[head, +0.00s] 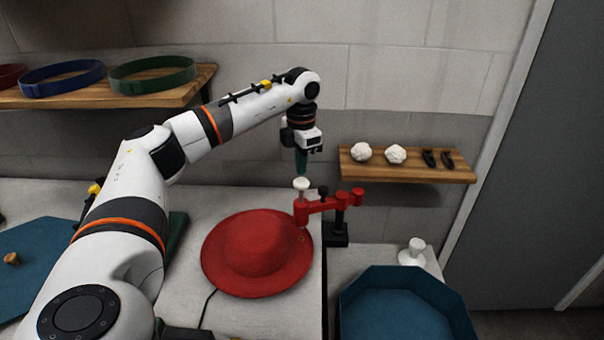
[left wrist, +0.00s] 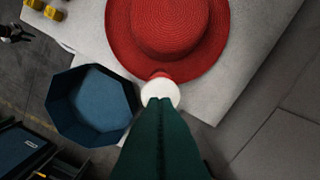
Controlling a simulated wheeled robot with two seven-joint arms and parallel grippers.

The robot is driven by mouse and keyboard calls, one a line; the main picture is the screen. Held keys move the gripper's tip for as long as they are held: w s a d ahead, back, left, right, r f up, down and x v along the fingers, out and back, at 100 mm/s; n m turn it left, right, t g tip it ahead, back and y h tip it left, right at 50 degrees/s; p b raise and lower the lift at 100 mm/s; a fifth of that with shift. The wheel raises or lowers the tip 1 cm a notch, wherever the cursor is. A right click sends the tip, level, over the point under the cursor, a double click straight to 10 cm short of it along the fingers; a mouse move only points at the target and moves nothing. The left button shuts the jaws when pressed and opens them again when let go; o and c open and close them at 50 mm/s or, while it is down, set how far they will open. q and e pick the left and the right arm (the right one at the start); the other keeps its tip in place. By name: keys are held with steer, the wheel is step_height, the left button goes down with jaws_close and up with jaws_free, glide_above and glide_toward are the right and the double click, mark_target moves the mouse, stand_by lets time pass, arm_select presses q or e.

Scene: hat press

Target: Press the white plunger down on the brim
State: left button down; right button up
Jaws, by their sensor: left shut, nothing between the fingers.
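The white plunger (head: 301,184) stands upright on top of the red press arm (head: 318,206), over the right edge of the brim. The red hat (head: 254,252) lies on the pale table with its crown up. My left gripper (head: 301,172) points straight down with its dark green fingers shut and empty, their tips just above the plunger. In the left wrist view the shut fingertips (left wrist: 160,100) overlap the white plunger top (left wrist: 164,88). I cannot tell whether they touch it. The red hat (left wrist: 165,35) lies beyond it. My right gripper is not in view.
A blue octagonal bin (head: 400,272) stands right of the table, with a white knob (head: 412,250) behind it. A wooden shelf (head: 410,175) on the wall holds white and black items. Another shelf (head: 120,95) holds coloured bands. A blue tray (head: 40,245) lies at left.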

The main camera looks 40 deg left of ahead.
arm_select(q)
steer(key=shift+r+p, duration=1.55)
steer(key=shift+r, duration=0.6)
steer(key=shift+f, duration=0.15)
